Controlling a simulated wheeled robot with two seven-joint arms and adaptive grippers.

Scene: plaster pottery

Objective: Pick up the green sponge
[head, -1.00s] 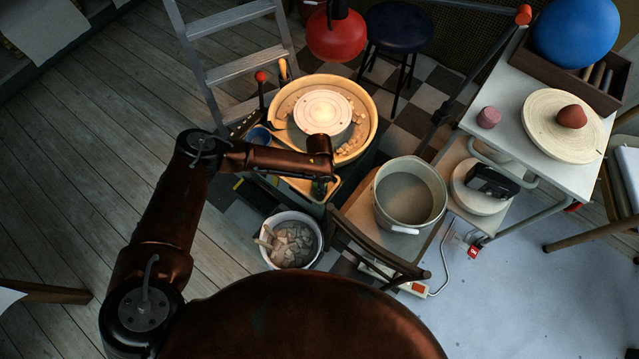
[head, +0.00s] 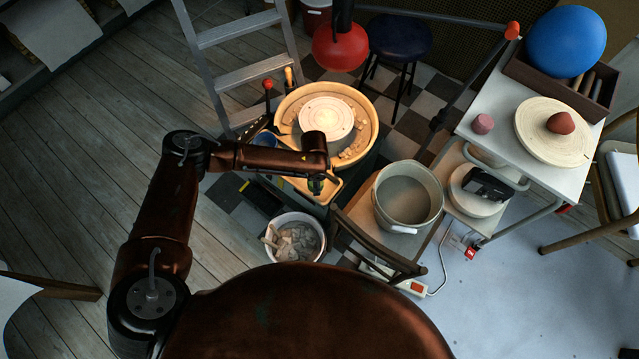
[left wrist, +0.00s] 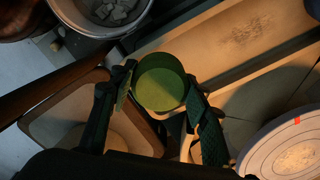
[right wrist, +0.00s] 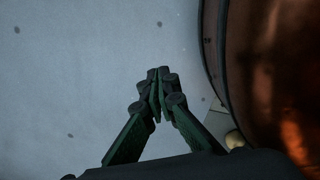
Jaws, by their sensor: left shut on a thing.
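The green sponge (left wrist: 160,88) shows in the left wrist view as a round, cup-like green piece. My left gripper (left wrist: 158,76) is shut on it, with one dark finger on each side. In the head view my left gripper (head: 317,184) is beside the potter's wheel, over the near end of its tray; the arm hides much of it, and how high the sponge is cannot be told. My right gripper (right wrist: 158,76) is shut and empty, its fingertips together above pale floor.
The potter's wheel (head: 328,118) with clay scraps stands just beyond the left gripper. A bucket of scraps (head: 292,240), a large empty bucket (head: 408,194) and a chair (head: 378,250) stand close by. A blue cup-like container (head: 264,139) is near the forearm. Wooden floor at left is open.

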